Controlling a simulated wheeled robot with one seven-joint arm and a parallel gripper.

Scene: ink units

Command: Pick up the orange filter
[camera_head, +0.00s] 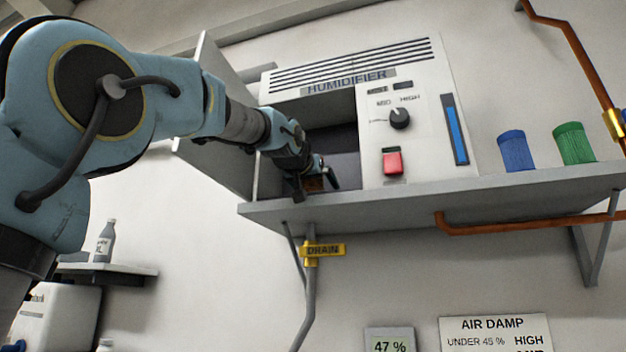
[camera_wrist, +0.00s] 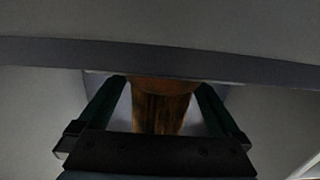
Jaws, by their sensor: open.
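The orange filter (camera_wrist: 160,108) shows in the wrist view as a brown-orange ribbed cylinder between my gripper's two fingers. In the head view only a small orange patch (camera_head: 313,184) of it shows, low in the open bay of the humidifier (camera_head: 428,160). My gripper (camera_head: 315,183) reaches into that bay, and its fingers hide most of the filter. In the wrist view my gripper (camera_wrist: 158,92) is open, one finger on each side of the filter, with gaps between fingers and filter.
A blue filter (camera_head: 515,151) and a green filter (camera_head: 573,144) stand on the grey shelf (camera_head: 400,203) to the right. The humidifier's open door (camera_head: 216,160) stands left of my wrist.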

